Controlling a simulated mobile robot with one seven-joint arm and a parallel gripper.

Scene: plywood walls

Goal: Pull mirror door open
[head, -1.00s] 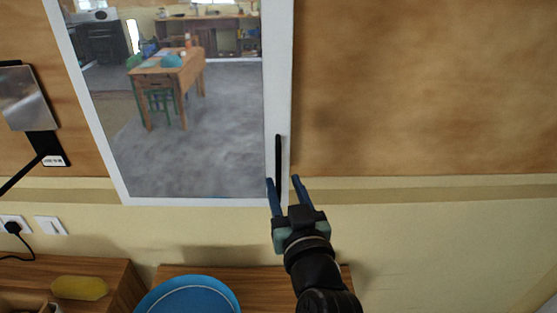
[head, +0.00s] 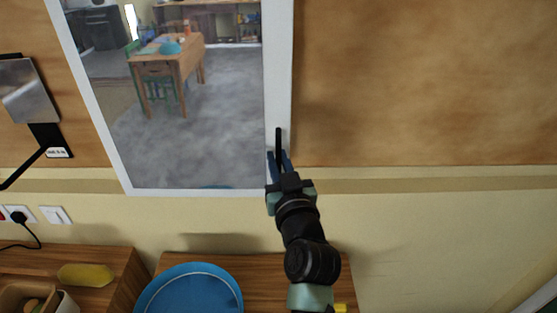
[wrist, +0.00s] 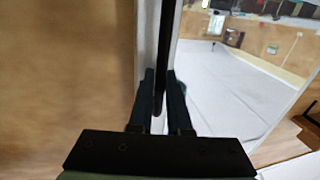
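The mirror door (head: 190,110) with a white frame hangs on the wall at upper left of centre in the head view. It looks shut against the wall. Its black upright bar handle (head: 279,142) is on the right side of the frame. My gripper (head: 278,158) is at the lower part of the handle, its blue fingers close together.
Below stand a wooden surface with a blue round object (head: 190,290), a yellow item (head: 86,274) and a box of items (head: 35,298). A black wall fixture (head: 45,140) and sockets (head: 38,214) are at left. The wall at right is bare.

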